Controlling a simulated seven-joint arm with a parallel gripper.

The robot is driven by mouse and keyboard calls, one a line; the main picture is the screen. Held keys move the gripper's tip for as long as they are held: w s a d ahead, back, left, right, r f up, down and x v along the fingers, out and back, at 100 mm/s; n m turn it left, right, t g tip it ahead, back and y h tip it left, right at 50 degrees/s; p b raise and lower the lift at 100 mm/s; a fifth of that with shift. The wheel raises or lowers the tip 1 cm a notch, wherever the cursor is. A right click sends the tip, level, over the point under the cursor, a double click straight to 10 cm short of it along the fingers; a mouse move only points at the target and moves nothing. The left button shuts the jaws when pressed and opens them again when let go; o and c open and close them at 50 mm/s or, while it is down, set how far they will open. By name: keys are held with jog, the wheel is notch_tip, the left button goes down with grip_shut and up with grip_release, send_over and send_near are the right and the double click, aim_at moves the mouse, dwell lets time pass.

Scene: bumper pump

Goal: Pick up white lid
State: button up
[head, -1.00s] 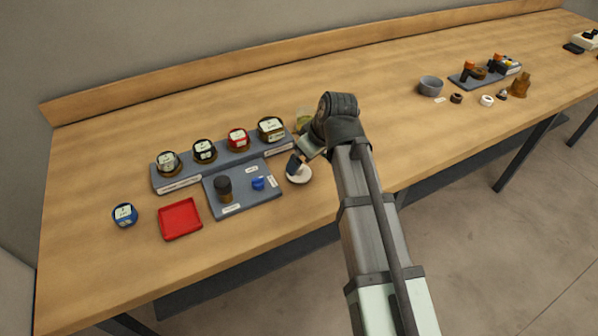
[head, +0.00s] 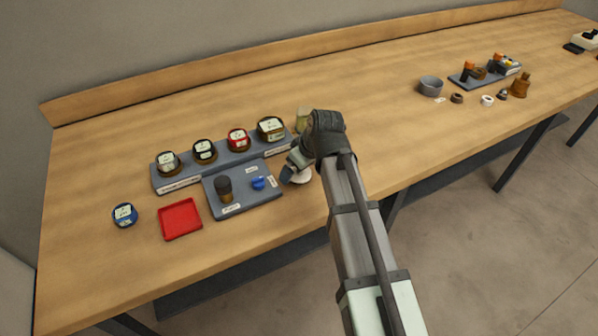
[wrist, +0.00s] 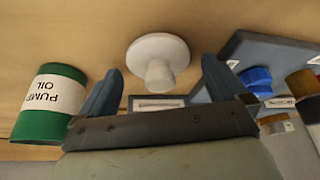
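The white lid (wrist: 158,58) is a round disc with a knob. In the wrist view it lies on the wooden table, ahead of and between the two spread fingers of my gripper (wrist: 160,88). My gripper is open with nothing between its fingers, and I see no contact with the lid. In the head view my gripper (head: 290,175) is over the table at the right edge of the grey tray, and the lid (head: 303,177) is partly hidden behind it.
A green pump oil can (wrist: 45,105) stands left of my gripper in the wrist view. A rack (head: 165,186) with several labelled jars stands behind. A red tray (head: 180,219) lies left.

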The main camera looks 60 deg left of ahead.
jog(key=c, duration=1)
jog(key=shift+c, duration=0.2)
notch_tip(320, 180, up, 9)
jog(key=shift+r, duration=0.1)
jog(key=shift+w+r, duration=0.15)
jog(key=shift+r, duration=0.05)
jog(key=w+a+r+n+g, duration=0.1)
jog(key=w+a+r+n, duration=0.1)
jog(key=w+a, duration=0.3)
jog(key=w+a+r+n+h, duration=0.1)
jog(key=w+a, duration=0.4)
jog(key=a, duration=0.6)
jog(key=shift+w+a+r+n+g, duration=0.35)
jog(key=shift+r+n, duration=0.35)
jog(key=shift+n, duration=0.7)
